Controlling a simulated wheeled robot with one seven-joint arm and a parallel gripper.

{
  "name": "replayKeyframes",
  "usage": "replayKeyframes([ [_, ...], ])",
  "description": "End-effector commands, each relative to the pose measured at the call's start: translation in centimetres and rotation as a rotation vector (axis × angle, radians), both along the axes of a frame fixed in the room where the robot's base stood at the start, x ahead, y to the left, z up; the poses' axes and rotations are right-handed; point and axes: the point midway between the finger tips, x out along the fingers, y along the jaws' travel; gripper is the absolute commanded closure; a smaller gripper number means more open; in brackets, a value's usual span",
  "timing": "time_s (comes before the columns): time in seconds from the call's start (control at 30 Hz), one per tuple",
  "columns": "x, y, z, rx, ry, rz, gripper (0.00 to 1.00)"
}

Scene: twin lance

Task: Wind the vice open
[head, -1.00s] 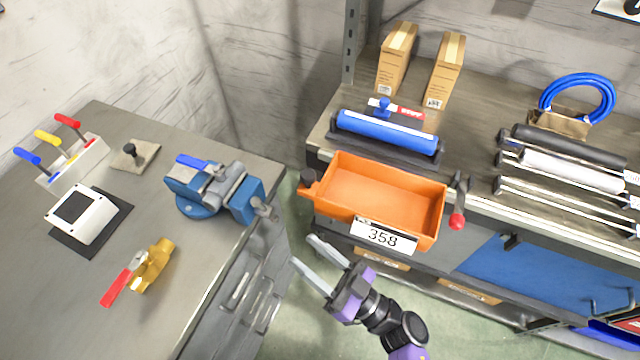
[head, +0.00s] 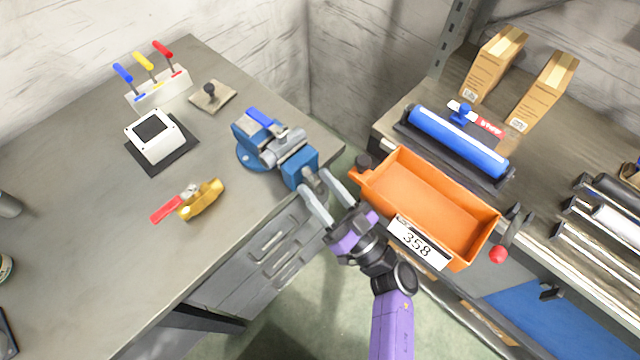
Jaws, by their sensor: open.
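The blue vice (head: 277,150) stands on the grey workbench near its right corner. Its grey jaws lie at the middle, and a blue piece (head: 262,117) shows at its back left. The vice's front end and screw (head: 314,180) point toward the bench edge, toward my gripper. My gripper (head: 325,184) is open, with its two grey fingers on either side of the screw end in the picture. I cannot tell whether the fingers touch it. The vice's handle bar is not clearly seen between the fingers.
An orange bin (head: 430,200) labelled 358 sits close to the right of my gripper, on the second bench's edge. A brass valve with a red lever (head: 200,199), a white box (head: 152,137) and a colored-lever block (head: 158,88) stand on the workbench, left of the vice.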

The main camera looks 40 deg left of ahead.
Motion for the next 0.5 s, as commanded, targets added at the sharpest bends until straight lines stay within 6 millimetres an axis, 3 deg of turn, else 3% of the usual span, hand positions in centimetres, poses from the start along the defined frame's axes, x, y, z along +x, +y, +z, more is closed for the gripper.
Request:
replayKeyframes([
  [0.2, 0.02, 0.02, -0.02, 0.0, 0.0, -0.001, 0.55],
  [0.43, 0.03, -0.01, -0.02, 0.0, 0.0, -0.001, 1.0],
  [0.5, 0.03, -0.01, -0.01, 0.0, 0.0, -0.001, 1.0],
])
